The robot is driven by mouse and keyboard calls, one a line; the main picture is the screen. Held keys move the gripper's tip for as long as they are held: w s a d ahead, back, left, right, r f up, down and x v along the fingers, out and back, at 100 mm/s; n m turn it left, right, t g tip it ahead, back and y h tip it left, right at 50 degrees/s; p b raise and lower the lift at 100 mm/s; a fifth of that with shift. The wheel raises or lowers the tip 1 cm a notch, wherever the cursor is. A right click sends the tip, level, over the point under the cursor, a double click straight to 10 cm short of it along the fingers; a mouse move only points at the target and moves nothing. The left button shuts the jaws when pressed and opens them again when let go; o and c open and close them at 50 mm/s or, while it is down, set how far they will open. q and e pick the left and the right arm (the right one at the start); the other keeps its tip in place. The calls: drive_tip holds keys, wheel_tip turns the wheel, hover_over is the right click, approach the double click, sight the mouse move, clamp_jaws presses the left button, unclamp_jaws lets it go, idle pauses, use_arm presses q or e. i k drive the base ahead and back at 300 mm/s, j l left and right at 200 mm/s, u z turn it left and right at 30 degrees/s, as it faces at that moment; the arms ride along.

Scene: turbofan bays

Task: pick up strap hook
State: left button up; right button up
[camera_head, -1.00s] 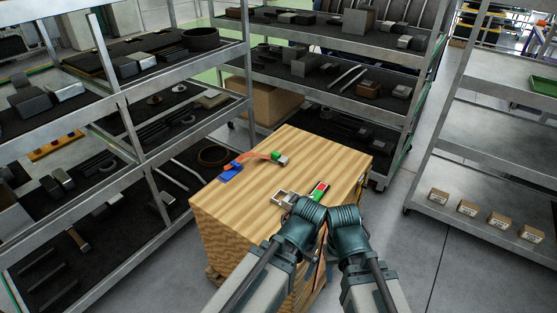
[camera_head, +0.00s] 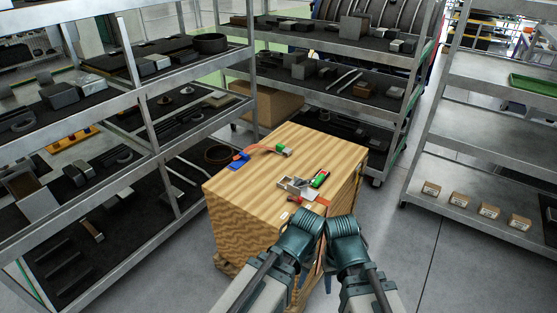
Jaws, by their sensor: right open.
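A wooden crate (camera_head: 250,185) stands in the middle. On its top, a blue hook-like piece (camera_head: 238,161) joins an orange strap (camera_head: 262,148) with a green and grey end (camera_head: 283,150). Nearer me lie a grey metal buckle (camera_head: 294,185), a green piece (camera_head: 320,178) and a small red piece (camera_head: 295,198). A strap runs over the crate's near edge, partly hidden behind my arms. Which part is the strap hook is unclear. My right gripper (camera_head: 343,228) is open at the near edge, its fingers hard to see. My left gripper (camera_head: 306,225) is beside it, fingers hidden.
Metal shelves with dark parts (camera_head: 155,65) stand on the left, and another rack (camera_head: 330,60) stands behind the crate. A right-hand shelf holds several small boxes (camera_head: 460,199) and a green tray (camera_head: 535,85). The floor right of the crate is clear.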

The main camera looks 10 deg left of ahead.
sight(280, 149)
drive_tip(key=k+u, duration=0.15)
drive_tip(key=u, duration=2.05)
drive_tip(key=l, duration=5.4)
drive_tip(key=i+u, duration=0.05)
drive_tip(key=i, duration=0.05)
